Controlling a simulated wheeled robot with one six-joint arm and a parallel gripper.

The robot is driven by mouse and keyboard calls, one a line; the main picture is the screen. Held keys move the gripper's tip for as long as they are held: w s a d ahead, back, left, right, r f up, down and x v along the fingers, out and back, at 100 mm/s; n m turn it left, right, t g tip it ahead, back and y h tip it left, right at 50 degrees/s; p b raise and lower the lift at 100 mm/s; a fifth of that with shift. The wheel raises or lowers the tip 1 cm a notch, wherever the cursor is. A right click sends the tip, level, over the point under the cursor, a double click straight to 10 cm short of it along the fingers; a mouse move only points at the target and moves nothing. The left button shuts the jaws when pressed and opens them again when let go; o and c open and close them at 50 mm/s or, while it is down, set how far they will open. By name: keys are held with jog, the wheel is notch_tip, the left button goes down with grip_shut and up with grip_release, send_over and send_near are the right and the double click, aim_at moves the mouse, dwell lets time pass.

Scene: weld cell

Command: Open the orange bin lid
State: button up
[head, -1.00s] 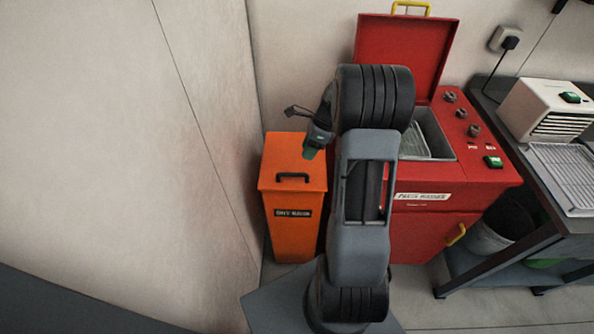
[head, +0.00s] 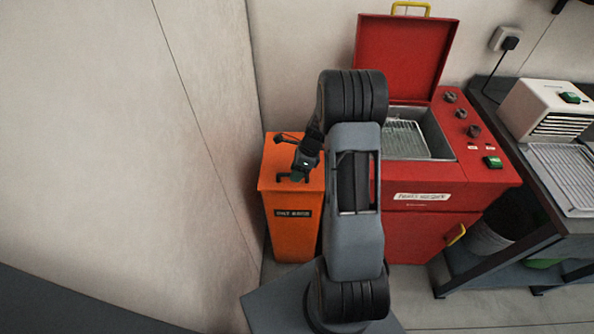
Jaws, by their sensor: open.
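The orange bin (head: 293,233) stands on the floor left of the red parts washer, with a dark label on its front. Its lid (head: 277,160) is shut. A black handle (head: 284,177) sits on the lid near the front edge, partly hidden by my gripper. My gripper (head: 298,176) is open, points down and overlaps the right part of the handle in the head view. I cannot tell whether it touches the handle or is just above it. My arm hides part of the bin's right side.
The red parts washer (head: 440,180) stands to the right with its lid (head: 403,57) raised and a wire basket (head: 405,138) inside. A dark bench (head: 555,232) is at far right with a white unit (head: 545,112) and a tray on it. The wall is close on the bin's left.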

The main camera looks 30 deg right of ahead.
jog(key=shift+c, duration=0.4)
grip_shut()
